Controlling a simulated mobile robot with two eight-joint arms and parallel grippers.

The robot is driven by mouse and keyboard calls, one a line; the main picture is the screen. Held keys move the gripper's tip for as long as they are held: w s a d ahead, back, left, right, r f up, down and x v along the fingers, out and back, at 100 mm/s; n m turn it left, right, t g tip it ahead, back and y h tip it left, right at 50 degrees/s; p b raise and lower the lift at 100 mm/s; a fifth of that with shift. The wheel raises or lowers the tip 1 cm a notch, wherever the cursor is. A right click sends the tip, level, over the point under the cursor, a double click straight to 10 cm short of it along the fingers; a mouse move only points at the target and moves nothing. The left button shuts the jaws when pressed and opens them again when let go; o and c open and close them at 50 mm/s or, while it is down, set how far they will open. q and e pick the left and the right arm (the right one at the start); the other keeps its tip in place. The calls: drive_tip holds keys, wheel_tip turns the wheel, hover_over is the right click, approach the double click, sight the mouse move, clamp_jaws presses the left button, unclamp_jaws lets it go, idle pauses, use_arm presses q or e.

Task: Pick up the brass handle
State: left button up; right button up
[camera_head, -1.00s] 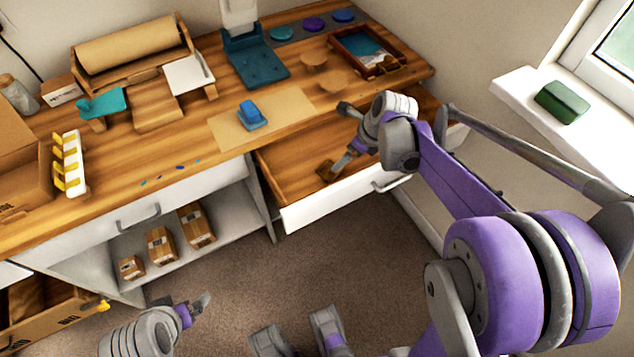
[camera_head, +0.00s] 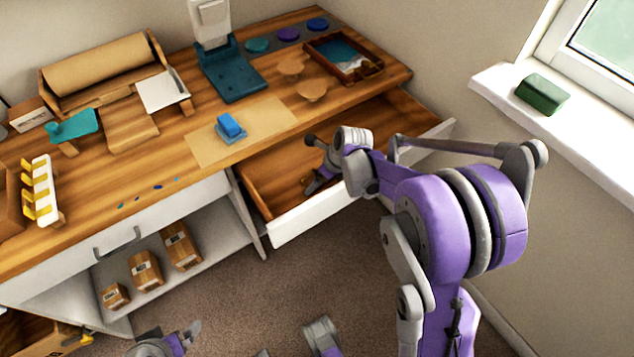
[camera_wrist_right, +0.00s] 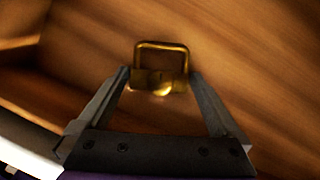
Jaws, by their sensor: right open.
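The brass handle (camera_wrist_right: 160,82) is a small golden rectangular loop with a flat plate, lying on the wooden floor of the open drawer. In the right wrist view it sits between the tips of my right gripper's two fingers, which stand apart on either side of it. In the head view my right gripper (camera_head: 314,187) reaches down into the drawer and largely hides the handle. My left gripper (camera_head: 188,333) is at the bottom edge, low over the carpet, away from the drawer; its jaw state is unclear.
The open drawer (camera_head: 312,216) has a white front and wooden walls close around my right gripper. The worktop above holds a blue block (camera_head: 230,126), a teal stand (camera_head: 232,82) and a framed tray (camera_head: 345,55). A green block (camera_head: 542,95) lies on the windowsill.

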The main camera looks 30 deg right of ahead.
drive_tip(key=c, duration=1.3)
drive_tip(key=shift+o, duration=0.2)
